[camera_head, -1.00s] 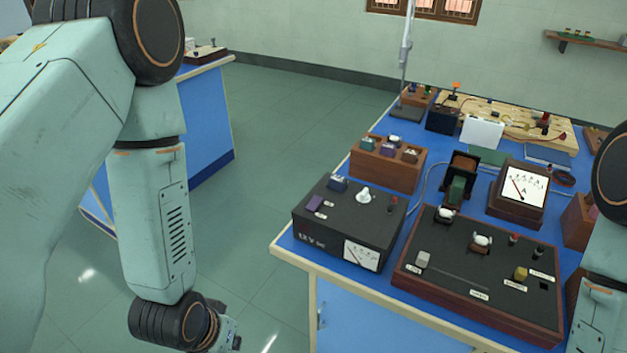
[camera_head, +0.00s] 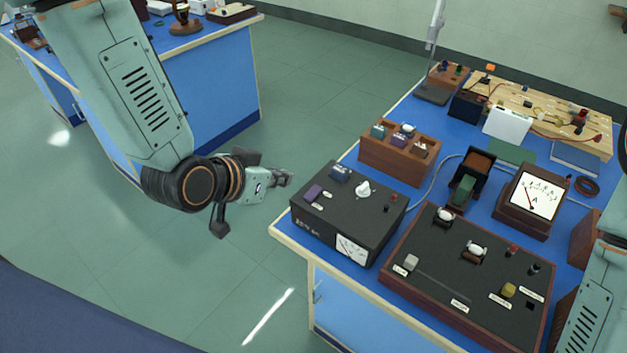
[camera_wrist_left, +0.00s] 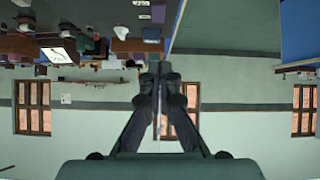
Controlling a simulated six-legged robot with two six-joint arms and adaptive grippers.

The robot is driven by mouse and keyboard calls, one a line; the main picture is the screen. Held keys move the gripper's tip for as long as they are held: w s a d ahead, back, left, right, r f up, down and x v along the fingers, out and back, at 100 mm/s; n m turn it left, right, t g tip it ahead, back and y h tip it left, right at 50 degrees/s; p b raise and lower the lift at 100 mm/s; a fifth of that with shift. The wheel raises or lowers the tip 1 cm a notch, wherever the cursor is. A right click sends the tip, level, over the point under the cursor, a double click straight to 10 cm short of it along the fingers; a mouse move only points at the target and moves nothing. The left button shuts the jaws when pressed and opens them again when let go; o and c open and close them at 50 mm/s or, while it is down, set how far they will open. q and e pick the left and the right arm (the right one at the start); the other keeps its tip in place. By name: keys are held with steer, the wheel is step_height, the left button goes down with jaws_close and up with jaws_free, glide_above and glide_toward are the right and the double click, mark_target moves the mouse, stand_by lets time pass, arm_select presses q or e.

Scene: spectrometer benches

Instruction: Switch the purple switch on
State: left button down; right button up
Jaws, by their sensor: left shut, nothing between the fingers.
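The purple switch (camera_head: 313,192) is a small rocker on the top of a black power supply box (camera_head: 372,228), near its left edge. A blue switch (camera_head: 340,173) sits behind it on the same box. My left gripper (camera_head: 284,178) is shut and empty, left of the box over the floor, apart from the switch. Its closed fingers (camera_wrist_left: 160,75) point away from the camera in the left wrist view, which looks upside down. My right arm shows at the right edge, but its gripper is out of view.
A wooden-framed panel (camera_head: 435,285) with knobs stands right of the box. A wooden block (camera_head: 375,162) with switches is behind it, and an ammeter (camera_head: 537,192) is to the right. The bench edge (camera_head: 300,252) lies below the box. Open floor is left of the bench.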

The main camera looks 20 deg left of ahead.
arm_select(q)
glide_above(310, 195)
steer(key=s, duration=0.2)
steer(key=shift+m, duration=0.3)
step_height(310, 195, down, 4)
steer(key=shift+s+a+f, duration=0.1)
steer(key=shift+s+f, duration=0.05)
steer(key=w+f, duration=0.2)
steer(key=f, duration=0.1)
steer(key=shift+f, duration=0.15)
steer(key=shift+d+f, duration=0.25)
steer(key=shift+f, duration=0.65)
steer(key=shift+w+f, duration=0.1)
steer(key=shift+a, duration=0.1)
